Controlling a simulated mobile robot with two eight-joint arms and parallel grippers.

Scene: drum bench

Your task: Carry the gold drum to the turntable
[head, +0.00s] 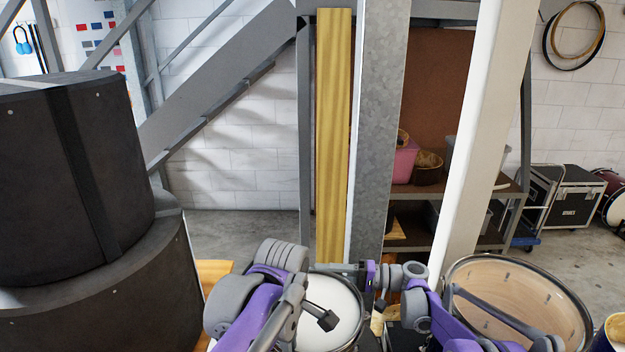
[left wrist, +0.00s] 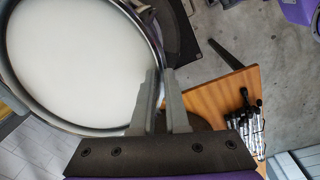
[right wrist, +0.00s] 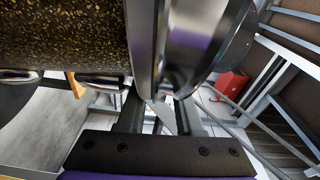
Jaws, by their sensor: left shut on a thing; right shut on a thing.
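The gold drum shows its white head and dark hoop between my arms at the bottom of the head view (head: 333,300). Its gold-flecked dark shell fills the upper left of the right wrist view (right wrist: 65,40). My left gripper (left wrist: 160,72) is shut on the drum's rim, with the white head (left wrist: 75,60) beside its fingers. My right gripper (right wrist: 160,105) is shut on the metal hoop of the same drum. In the head view my arm links cover part of the drum and its lower side is hidden. I cannot make out the turntable.
Large black drum cases (head: 60,180) are stacked close on the left. An open wooden-shelled drum (head: 520,300) stands at the lower right. A grey steel post (head: 378,130) and a white post (head: 480,130) rise ahead. A wooden board with small tools (left wrist: 215,98) lies below my left gripper.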

